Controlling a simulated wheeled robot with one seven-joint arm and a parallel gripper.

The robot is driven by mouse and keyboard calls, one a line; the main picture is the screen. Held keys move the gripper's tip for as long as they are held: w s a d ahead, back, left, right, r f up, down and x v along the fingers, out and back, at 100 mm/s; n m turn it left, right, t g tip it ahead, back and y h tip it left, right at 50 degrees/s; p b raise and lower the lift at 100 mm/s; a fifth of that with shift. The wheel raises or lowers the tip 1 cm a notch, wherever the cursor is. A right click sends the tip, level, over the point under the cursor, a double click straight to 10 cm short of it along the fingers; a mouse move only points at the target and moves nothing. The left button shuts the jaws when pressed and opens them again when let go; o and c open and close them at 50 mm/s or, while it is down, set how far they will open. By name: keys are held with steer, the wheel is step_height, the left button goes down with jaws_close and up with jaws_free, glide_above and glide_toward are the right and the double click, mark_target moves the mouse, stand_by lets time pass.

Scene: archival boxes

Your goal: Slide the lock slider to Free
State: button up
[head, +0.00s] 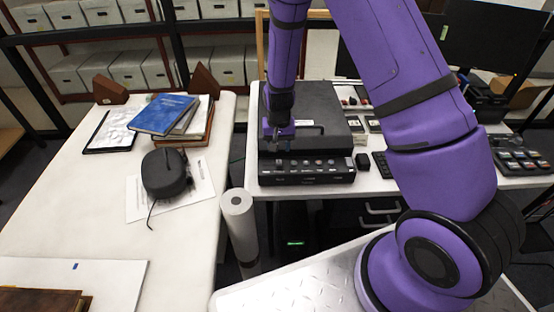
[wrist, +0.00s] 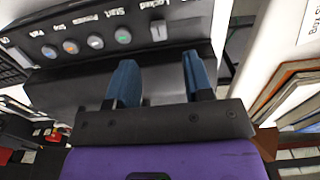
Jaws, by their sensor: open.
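A black device (head: 307,172) with a sloped control panel stands at the front of the right-hand table. In the wrist view its panel (wrist: 85,62) shows a row of round buttons and a small grey lock slider (wrist: 158,31), with the label "Locked" beside it. No "Free" label is readable. My gripper (wrist: 158,72) has two blue fingers that are apart with nothing between them. The slider lies beyond the fingertips, roughly in line with the gap; I see no contact. In the head view my gripper (head: 277,138) hangs over the device's left part, and the slider is too small to make out.
A white table (head: 75,190) at left holds a blue book (head: 162,114), a dark headset-like object (head: 165,173) and papers. A white roll (head: 238,215) stands between the tables. Small black items and a keypad lie right of the device. Shelves of archival boxes (head: 130,70) line the back.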

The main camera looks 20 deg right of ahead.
mark_target(278, 161)
step_height(278, 161, down, 7)
steer(key=shift+r, duration=0.1)
stand_by(0.3)
jaws_close()
